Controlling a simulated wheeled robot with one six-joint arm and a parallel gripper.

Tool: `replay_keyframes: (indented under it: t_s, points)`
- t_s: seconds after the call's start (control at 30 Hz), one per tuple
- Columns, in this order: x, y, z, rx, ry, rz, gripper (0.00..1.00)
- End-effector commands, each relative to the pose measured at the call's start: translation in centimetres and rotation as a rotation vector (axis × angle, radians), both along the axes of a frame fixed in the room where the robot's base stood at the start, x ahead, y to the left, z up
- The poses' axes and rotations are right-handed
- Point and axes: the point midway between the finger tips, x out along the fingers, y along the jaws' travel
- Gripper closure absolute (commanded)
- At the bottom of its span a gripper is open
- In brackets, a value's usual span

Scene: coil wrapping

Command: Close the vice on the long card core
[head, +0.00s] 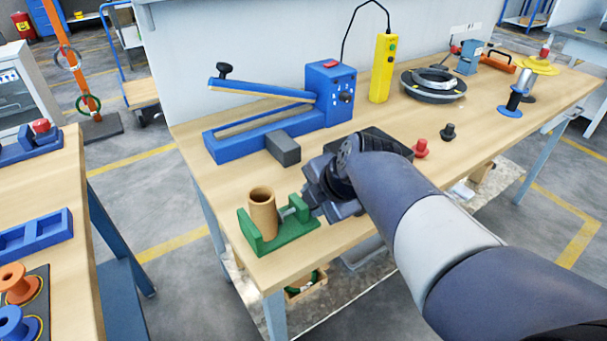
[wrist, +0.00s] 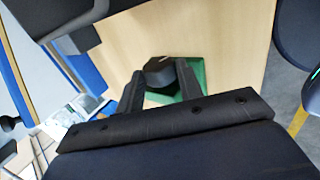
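The green vice (head: 290,238) sits at the near left corner of the wooden bench. The tan card core (head: 262,212) stands upright between its left jaw and the screw side. A gap between core and moving jaw is hard to judge from here. My gripper (head: 312,200) is at the right end of the vice, at its screw. In the wrist view, my two fingers (wrist: 160,82) flank a dark knob (wrist: 158,70) closely and appear to touch it. A piece of the green vice (wrist: 190,75) shows behind the knob. The core is hidden in that view.
A grey block (head: 283,149) and a blue sealer (head: 265,122) stand behind the vice. A red knob-like piece (head: 420,149) and a black one (head: 448,132) stand right of my arm. The bench edge is close in front of the vice.

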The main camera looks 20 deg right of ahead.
Motion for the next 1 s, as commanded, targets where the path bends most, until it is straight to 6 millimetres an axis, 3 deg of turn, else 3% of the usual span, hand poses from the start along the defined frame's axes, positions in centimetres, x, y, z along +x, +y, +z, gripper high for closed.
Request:
replay_keyframes:
  t_s: [0.2,0.6,1.0]
  points:
    - [0.0,0.0,-0.01,0.0,0.001,0.0,0.81]
    - [0.41,0.21,0.87,-0.052,0.168,0.003,0.81]
    - [0.71,0.21,0.39,-0.1,0.307,-0.001,0.81]
